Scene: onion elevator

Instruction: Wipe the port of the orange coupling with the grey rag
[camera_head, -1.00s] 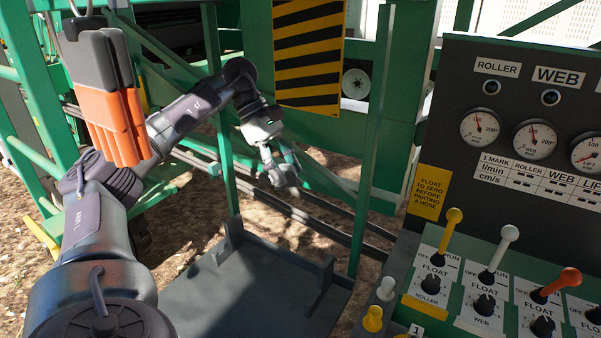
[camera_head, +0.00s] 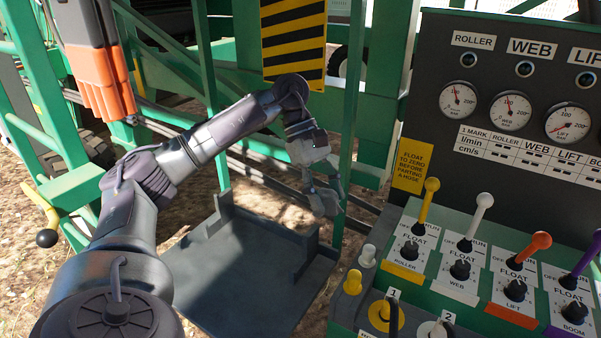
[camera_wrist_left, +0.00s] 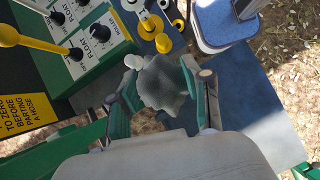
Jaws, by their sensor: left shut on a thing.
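My left gripper (camera_head: 326,186) hangs over the dark tray, left of the control console. In the left wrist view, my left gripper (camera_wrist_left: 168,82) is shut on the crumpled grey rag (camera_wrist_left: 170,90), which bulges out between the fingers. The rag (camera_head: 322,204) shows only as a small grey patch in the head view. I cannot make out the orange coupling in either view. Yellow and white fittings (camera_head: 381,313) stand at the console's lower left edge, with labels 1 and 2. My right gripper is not in view.
The console (camera_head: 447,287) carries yellow, white, orange and purple levers. A gauge panel (camera_head: 500,60) rises behind it. A dark tray (camera_head: 235,275) lies below the gripper. A green post (camera_head: 355,110) stands close behind the gripper. Orange-and-grey gloves (camera_head: 98,70) hang at upper left.

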